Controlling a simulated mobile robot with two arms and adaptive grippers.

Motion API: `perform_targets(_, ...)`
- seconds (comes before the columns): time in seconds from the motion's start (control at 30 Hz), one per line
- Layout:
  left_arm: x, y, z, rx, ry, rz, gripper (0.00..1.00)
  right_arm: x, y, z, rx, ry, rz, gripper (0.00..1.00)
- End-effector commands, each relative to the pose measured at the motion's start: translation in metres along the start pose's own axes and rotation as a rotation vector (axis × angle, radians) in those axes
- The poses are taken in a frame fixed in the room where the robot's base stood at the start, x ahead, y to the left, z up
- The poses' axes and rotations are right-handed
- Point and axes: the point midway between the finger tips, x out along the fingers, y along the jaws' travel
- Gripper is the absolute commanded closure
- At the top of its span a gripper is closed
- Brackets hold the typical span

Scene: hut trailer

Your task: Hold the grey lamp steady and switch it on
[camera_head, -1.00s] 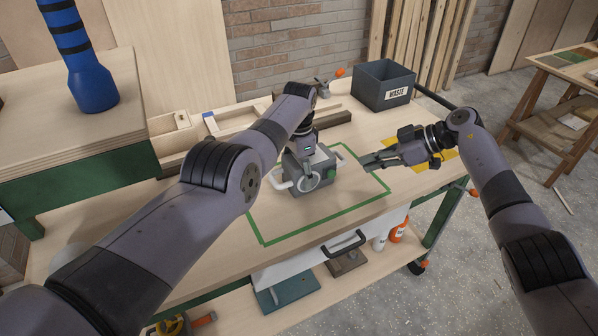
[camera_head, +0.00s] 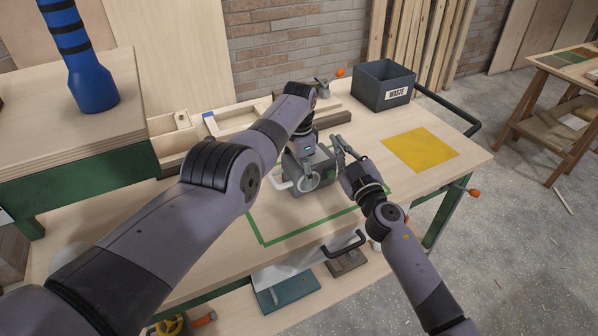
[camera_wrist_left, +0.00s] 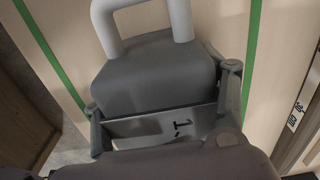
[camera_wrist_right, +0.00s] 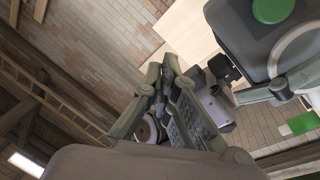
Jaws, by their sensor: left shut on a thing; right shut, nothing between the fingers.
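The grey lamp (camera_head: 322,166) stands on the workbench inside the green outline, with a pale ring on its front and a green button (camera_head: 331,174) on its side. My left gripper (camera_head: 304,156) is shut on the lamp from above; the left wrist view shows the grey body (camera_wrist_left: 150,80) between its fingers and a pale handle (camera_wrist_left: 143,25) beyond. My right gripper (camera_head: 340,142) is shut and empty, just right of the lamp. In the right wrist view its fingers (camera_wrist_right: 172,75) are apart from the green button (camera_wrist_right: 272,10). My left arm hides part of the lamp.
A dark waste bin (camera_head: 383,88) stands at the bench's back right. A yellow mat (camera_head: 420,149) lies to the right with clear bench around it. Wooden trays (camera_head: 215,125) line the back. A blue object (camera_head: 92,85) stands on the raised bench at left.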

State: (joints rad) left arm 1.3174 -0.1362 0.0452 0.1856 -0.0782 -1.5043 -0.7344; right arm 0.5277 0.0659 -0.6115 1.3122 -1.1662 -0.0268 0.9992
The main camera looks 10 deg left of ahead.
Motion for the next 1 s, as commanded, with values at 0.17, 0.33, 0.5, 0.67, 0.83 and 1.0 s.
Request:
perform_targets(0.17, 0.002, 0.001, 0.001, 0.000, -0.002, 0.002, 0.77, -0.042, -0.004, 0.023, 0.032, -0.177, 0.194, 1.00)
perform_targets(0.33, 0.002, 0.001, 0.001, 0.000, -0.002, 0.003, 0.77, -0.089, -0.015, 0.052, 0.055, -0.401, 0.295, 1.00)
perform_targets(0.5, 0.002, 0.001, 0.001, 0.000, -0.002, 0.003, 0.77, -0.128, -0.029, 0.073, 0.070, -0.577, 0.317, 1.00)
perform_targets(0.67, 0.002, 0.001, 0.001, 0.000, -0.002, 0.003, 0.77, -0.144, -0.037, 0.081, 0.074, -0.653, 0.316, 1.00)
perform_targets(0.83, 0.002, 0.001, 0.001, 0.000, -0.002, 0.003, 0.77, -0.135, -0.040, 0.082, 0.074, -0.663, 0.316, 1.00)
perform_targets(1.0, 0.002, 0.001, 0.001, 0.000, -0.002, 0.003, 0.77, -0.112, -0.044, 0.083, 0.073, -0.662, 0.316, 1.00)
